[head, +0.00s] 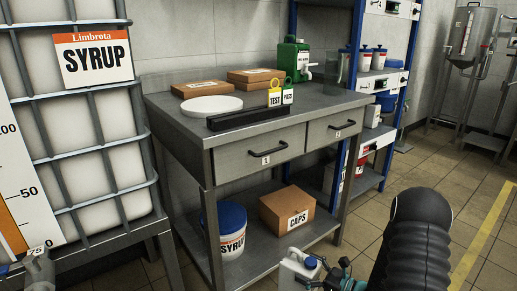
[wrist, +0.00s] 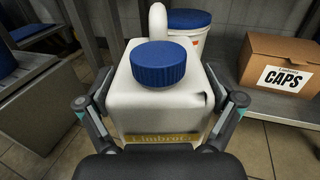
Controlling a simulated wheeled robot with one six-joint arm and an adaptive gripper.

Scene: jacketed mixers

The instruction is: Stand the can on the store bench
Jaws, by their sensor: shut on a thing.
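The can (wrist: 151,112) is a white jerrycan with a blue screw cap and a yellow label strip reading "Limbrota". It fills the middle of the wrist view, and it also shows in the head view (head: 295,272) at the bottom, partly cut off. My gripper (wrist: 160,105) is shut on the can, one finger on each side. The can looks upright, in front of the bench's lower shelf. The bench (head: 200,129) is a grey steel table with two drawers and a lower shelf. I cannot tell whether this is the store bench. The can's base is hidden.
The front right top is clear. Below are a syrup bucket (head: 231,241) and a caps box (head: 287,211). A syrup tank (head: 75,120) stands left.

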